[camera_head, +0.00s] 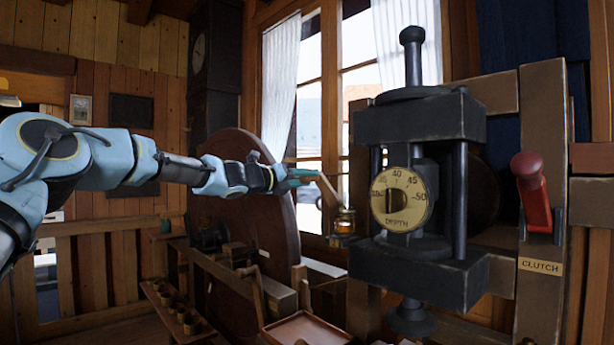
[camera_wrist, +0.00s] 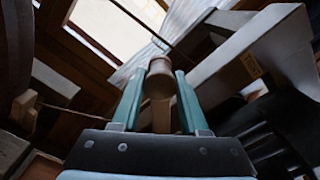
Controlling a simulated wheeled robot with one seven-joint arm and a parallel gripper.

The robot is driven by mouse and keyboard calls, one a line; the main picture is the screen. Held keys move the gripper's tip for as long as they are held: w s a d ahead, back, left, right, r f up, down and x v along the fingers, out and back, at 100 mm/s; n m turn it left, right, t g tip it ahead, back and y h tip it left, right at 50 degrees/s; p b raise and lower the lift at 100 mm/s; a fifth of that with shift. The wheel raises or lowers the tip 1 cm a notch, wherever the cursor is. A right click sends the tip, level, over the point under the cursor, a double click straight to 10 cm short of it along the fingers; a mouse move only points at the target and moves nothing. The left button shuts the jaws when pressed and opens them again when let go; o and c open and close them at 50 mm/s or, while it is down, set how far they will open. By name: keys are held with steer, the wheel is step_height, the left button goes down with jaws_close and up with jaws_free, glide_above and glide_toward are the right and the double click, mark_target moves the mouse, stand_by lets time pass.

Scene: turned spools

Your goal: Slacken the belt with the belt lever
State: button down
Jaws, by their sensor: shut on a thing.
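My gripper (camera_head: 300,177) is at the end of my outstretched arm, beside the large dark wooden wheel. Its green fingers are shut on a wooden lever (camera_head: 328,189), which slants down to the right from the fingertips. In the wrist view my gripper (camera_wrist: 159,88) has the lever's rounded wooden end (camera_wrist: 158,82) between its two fingers. The lever's lower part is partly hidden by the gripper in the wrist view. I cannot make out the belt clearly in either view.
The large wheel (camera_head: 240,220) stands just behind my gripper. A black press with a brass depth dial (camera_head: 401,199) stands to the right. A red clutch handle (camera_head: 532,192) is on the post at far right. A small lantern (camera_head: 344,222) stands below the lever.

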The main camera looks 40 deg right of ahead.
steer(key=shift+w+f, duration=0.15)
steer(key=shift+f, duration=0.15)
steer(key=c, duration=0.7)
jaws_free()
steer(key=shift+o, duration=1.4)
steer(key=shift+r, duration=0.1)
steer(key=shift+a, duration=0.1)
steer(key=a+b, duration=0.4)
steer(key=a, duration=0.6)
steer(key=shift+w+a+b, duration=0.25)
steer(key=shift+a+b, duration=0.1)
